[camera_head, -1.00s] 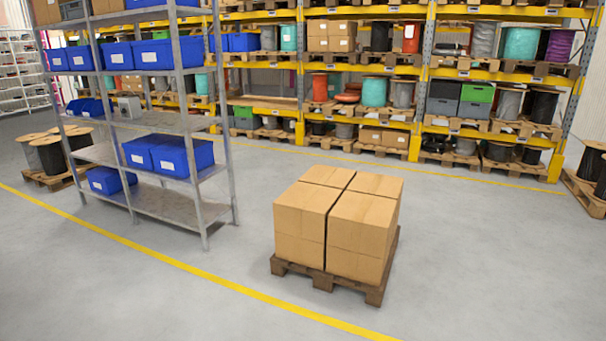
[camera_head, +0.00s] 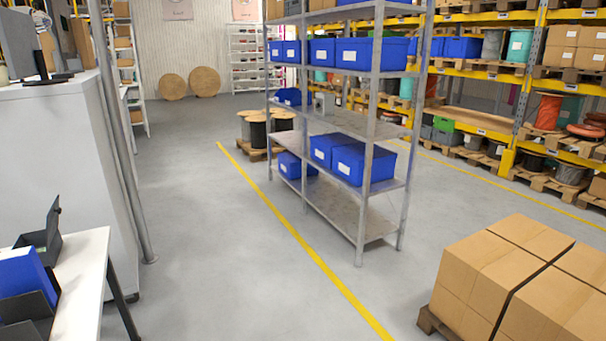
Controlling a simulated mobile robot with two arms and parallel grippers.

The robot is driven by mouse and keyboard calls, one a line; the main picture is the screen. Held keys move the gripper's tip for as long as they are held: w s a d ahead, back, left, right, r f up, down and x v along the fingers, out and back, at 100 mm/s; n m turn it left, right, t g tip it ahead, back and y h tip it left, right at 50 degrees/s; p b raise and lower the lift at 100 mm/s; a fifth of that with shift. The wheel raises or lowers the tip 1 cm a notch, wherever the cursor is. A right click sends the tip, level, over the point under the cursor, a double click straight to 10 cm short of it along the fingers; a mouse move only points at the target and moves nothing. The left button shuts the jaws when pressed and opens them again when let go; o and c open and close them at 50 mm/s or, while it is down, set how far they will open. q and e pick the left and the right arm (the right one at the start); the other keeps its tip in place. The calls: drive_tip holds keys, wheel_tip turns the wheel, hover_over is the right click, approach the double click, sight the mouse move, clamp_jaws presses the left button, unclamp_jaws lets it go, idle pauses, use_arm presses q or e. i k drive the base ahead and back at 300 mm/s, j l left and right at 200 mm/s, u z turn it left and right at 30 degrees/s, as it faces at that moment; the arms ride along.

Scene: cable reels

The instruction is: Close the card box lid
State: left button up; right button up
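A dark grey box-like item (camera_head: 42,243) with a raised flap stands on a white table (camera_head: 85,265) at the lower left. It may be the card box with its lid up, but I cannot tell for sure. In front of it, a blue block (camera_head: 22,272) sits in or against another dark grey piece (camera_head: 28,318), cut off by the picture's left edge. Neither of my grippers is in view.
A white cabinet (camera_head: 60,150) and a grey post (camera_head: 120,150) stand behind the table. A metal shelf (camera_head: 335,205) with blue bins is in the middle. Cardboard boxes (camera_head: 500,270) on a pallet are at lower right. Grey floor (camera_head: 220,270) between is clear.

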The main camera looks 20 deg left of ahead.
sight(52, 217)
drive_tip(key=i+u, duration=0.2)
drive_tip(key=u, duration=0.3)
drive_tip(key=i+u, duration=0.25)
drive_tip(key=u, duration=0.2)
drive_tip(key=i+l+u, duration=0.2)
drive_tip(key=u, duration=0.3)
drive_tip(key=i+l+u, duration=0.15)
drive_tip(key=u, duration=0.3)
drive_tip(key=i+l+u, duration=0.1)
drive_tip(key=l+u, duration=0.25)
drive_tip(key=u, duration=0.15)
drive_tip(key=i+l+u, duration=0.1)
drive_tip(key=l+u, duration=0.2)
drive_tip(key=u, duration=0.2)
